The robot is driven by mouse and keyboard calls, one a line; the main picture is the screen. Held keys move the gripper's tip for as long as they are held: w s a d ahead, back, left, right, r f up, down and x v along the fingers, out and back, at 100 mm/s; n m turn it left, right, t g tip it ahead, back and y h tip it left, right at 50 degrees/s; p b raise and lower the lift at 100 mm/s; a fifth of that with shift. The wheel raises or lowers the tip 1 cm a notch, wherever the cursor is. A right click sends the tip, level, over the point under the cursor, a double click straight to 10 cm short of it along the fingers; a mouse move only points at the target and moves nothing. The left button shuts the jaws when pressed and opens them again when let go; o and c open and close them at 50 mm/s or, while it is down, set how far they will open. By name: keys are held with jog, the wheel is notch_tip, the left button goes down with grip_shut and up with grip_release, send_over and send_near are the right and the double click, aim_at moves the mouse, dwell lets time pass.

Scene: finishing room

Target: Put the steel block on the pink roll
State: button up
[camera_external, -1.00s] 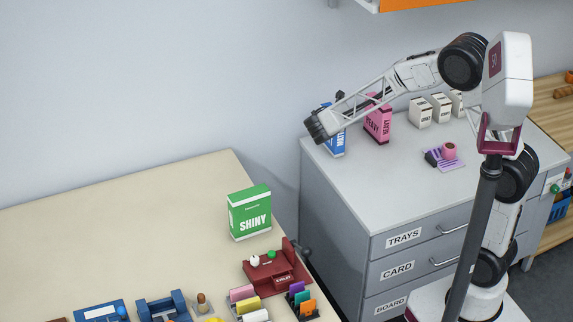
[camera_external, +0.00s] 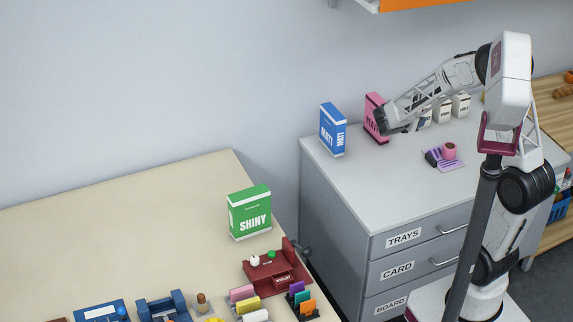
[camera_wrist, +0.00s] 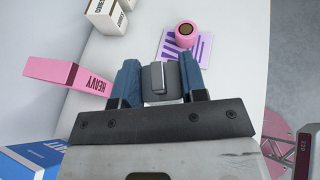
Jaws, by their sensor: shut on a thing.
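My gripper (camera_wrist: 160,88) shows in the wrist view with its two blue fingers shut on the steel block (camera_wrist: 172,88), a dark grey piece with a lighter strip on it. The pink roll (camera_wrist: 185,33) stands upright, dark end up, on a purple striped card (camera_wrist: 203,52). It is ahead of the block and apart from it in that view. In the outside view the pink roll (camera_external: 449,148) stands on the card on the grey cabinet top. There my forearm reaches above the cabinet, and the fingers and block cannot be made out clearly.
The pink HEAVY box (camera_external: 373,112), blue MATT box (camera_external: 333,130) and cream boxes (camera_external: 461,104) stand behind. The cabinet top (camera_external: 385,180) is clear in front. A table with a green SHINY box (camera_external: 250,212) is left.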

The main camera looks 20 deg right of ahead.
jog(key=s+d+f+m+g+h, duration=0.1)
jog(key=s+d+m+g, duration=0.3)
jog(key=s+d, duration=0.9)
notch_tip(320, 180, down, 8)
jog(key=shift+s+d+f, duration=0.15)
jog(key=shift+d, duration=0.15)
send_over(450, 146)
jog(key=shift+f, duration=0.75)
jog(key=shift+f, duration=1.75)
jog(key=shift+f, duration=0.1)
